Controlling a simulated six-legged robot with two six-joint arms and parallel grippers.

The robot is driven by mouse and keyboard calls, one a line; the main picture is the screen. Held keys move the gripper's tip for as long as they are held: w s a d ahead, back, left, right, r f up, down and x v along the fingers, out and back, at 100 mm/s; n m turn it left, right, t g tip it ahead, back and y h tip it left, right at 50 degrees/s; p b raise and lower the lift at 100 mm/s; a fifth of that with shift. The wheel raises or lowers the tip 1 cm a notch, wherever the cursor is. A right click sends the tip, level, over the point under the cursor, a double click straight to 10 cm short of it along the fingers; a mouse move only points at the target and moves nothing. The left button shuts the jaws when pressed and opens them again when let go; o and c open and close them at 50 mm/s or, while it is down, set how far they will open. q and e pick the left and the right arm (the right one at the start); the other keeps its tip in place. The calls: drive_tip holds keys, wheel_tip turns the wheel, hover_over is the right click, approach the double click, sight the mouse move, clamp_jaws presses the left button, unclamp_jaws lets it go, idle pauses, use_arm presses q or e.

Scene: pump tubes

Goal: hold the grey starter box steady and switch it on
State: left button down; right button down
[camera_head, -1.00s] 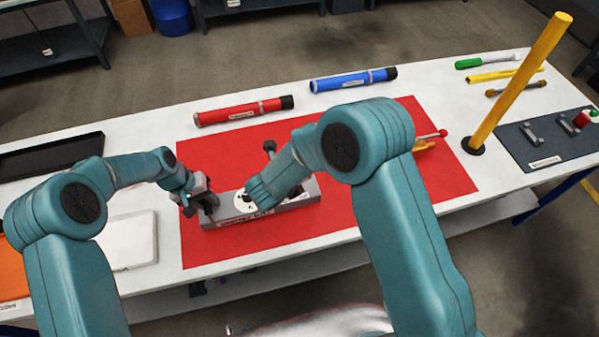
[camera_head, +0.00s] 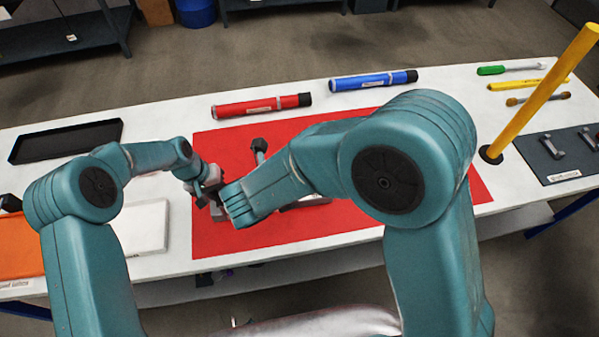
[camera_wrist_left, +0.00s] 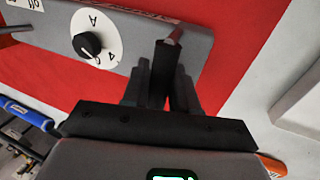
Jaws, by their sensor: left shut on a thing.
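The grey starter box (camera_wrist_left: 120,30) lies on the red mat (camera_head: 330,222). In the left wrist view its face carries a white dial (camera_wrist_left: 108,25) with a black knob (camera_wrist_left: 88,44), the letter A and an "off" label at the picture's edge. My left gripper (camera_wrist_left: 168,62) is shut on the box's end beside the dial. In the head view my left gripper (camera_head: 208,190) is at the box's left end. My right gripper (camera_head: 228,203) is close beside it, over the box; its fingertips are hidden. My right arm hides most of the box and the dial there.
A black-knobbed lever (camera_head: 259,148) stands behind my right forearm. A red tube (camera_head: 262,105) and a blue tube (camera_head: 373,80) lie behind the mat. A yellow post (camera_head: 540,95) stands at right. A black tray (camera_head: 65,140) and a white panel (camera_head: 143,228) lie at left.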

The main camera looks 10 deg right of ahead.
use_arm(q)
drive_tip(key=c, duration=0.8)
unclamp_jaws()
